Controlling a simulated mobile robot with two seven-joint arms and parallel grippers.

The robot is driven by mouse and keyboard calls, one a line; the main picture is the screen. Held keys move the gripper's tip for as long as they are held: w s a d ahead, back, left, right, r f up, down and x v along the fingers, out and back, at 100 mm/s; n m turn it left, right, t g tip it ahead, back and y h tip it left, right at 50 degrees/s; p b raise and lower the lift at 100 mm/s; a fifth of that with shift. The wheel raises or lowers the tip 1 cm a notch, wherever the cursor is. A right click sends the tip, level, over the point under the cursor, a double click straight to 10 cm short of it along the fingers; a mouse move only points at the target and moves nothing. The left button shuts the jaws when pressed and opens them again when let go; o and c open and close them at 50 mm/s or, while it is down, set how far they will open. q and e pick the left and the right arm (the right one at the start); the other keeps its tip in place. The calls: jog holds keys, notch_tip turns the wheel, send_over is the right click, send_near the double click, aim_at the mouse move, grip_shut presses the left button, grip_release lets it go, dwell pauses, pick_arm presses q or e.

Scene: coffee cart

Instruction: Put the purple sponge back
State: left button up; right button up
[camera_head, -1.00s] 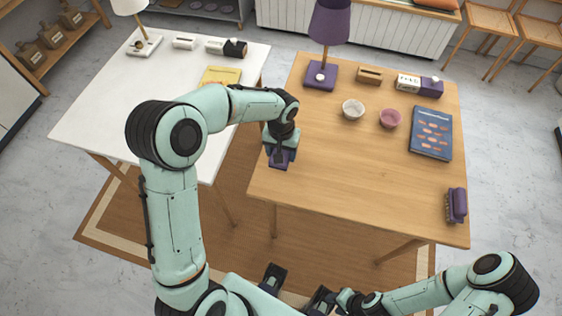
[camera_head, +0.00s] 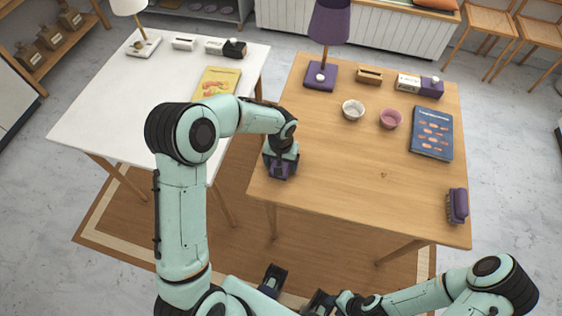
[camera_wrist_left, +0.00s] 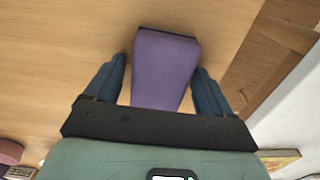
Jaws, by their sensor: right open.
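The purple sponge (camera_wrist_left: 165,65) lies between the two fingers of my left gripper (camera_wrist_left: 160,72) in the left wrist view, with wood showing behind it. The fingers flank its sides, with narrow strips of wood showing beside it. Whether they press on it I cannot tell. In the head view my left gripper (camera_head: 281,172) is at the front left edge of the wooden table (camera_head: 330,180), pointing down, with the sponge mostly hidden. My right gripper (camera_head: 296,290) is open and empty in front of the table, at the bottom of the picture.
A purple brush (camera_head: 458,206) lies at the table's right edge. A blue book (camera_head: 432,132), a pink bowl (camera_head: 390,119), a white bowl (camera_head: 353,110) and a purple lamp (camera_head: 329,25) stand farther back. A white table (camera_head: 110,95) is to the left. The wooden table's front middle is clear.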

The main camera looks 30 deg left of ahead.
pick_arm(q)
jog(key=shift+r, duration=0.15)
jog(key=shift+r, duration=0.3)
notch_tip(320, 180, up, 12)
jog(key=p, duration=0.1)
jog(key=shift+f, duration=0.25)
dwell(0.4)
